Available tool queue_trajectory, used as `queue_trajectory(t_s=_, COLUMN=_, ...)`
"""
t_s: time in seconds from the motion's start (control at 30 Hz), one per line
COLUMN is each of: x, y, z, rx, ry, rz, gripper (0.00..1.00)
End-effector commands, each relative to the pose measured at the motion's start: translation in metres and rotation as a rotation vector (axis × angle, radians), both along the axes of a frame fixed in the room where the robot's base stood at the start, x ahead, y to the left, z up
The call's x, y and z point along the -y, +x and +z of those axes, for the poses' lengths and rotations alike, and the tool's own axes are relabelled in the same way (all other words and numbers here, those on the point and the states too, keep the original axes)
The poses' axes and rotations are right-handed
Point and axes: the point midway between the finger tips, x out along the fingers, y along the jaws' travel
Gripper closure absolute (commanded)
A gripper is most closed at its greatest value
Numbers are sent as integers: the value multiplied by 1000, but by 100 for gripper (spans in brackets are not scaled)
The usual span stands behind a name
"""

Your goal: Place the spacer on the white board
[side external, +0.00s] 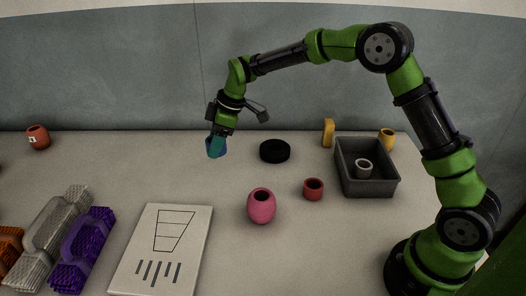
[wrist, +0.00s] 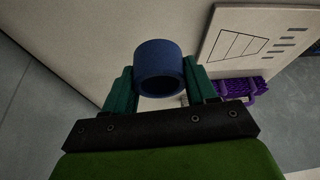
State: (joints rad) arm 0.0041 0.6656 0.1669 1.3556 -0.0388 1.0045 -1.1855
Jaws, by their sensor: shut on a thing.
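In the side view the spacer (side external: 215,149) shows small and partly covered by the fingers. The white board (side external: 190,225) lies flat at the front, left of and nearer than my gripper, with a printed trapezoid and several short bars. Part of the board (wrist: 215,52) shows at upper right in the wrist view.
Purple (side external: 84,252) and grey (side external: 52,232) brush-like blocks lie left of the board. A pink pot (side external: 262,208), a red ring (side external: 313,189) and a black disc (side external: 274,151) stand to its right. A grey bin (side external: 367,184) holds a white ring. Table between gripper and board is clear.

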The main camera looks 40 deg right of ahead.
Motion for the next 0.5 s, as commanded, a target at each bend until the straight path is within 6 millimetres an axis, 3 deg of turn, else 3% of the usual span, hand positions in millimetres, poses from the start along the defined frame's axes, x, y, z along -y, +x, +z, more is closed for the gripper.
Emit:
queue_trajectory(t_s=0.1, x=-48, y=-42, z=-1, rx=-2, ry=0, rz=130, gripper=73)
queue_trajectory(t_s=0.23, x=-91, y=-96, z=-9, rx=-1, ry=-2, rz=291, gripper=73)
queue_trajectory(t_s=0.4, x=-124, y=-164, z=-24, rx=-1, ry=-1, rz=484, gripper=73)
queue_trajectory(t_s=0.5, x=-132, y=-193, z=-33, rx=-1, ry=-2, rz=568, gripper=73)
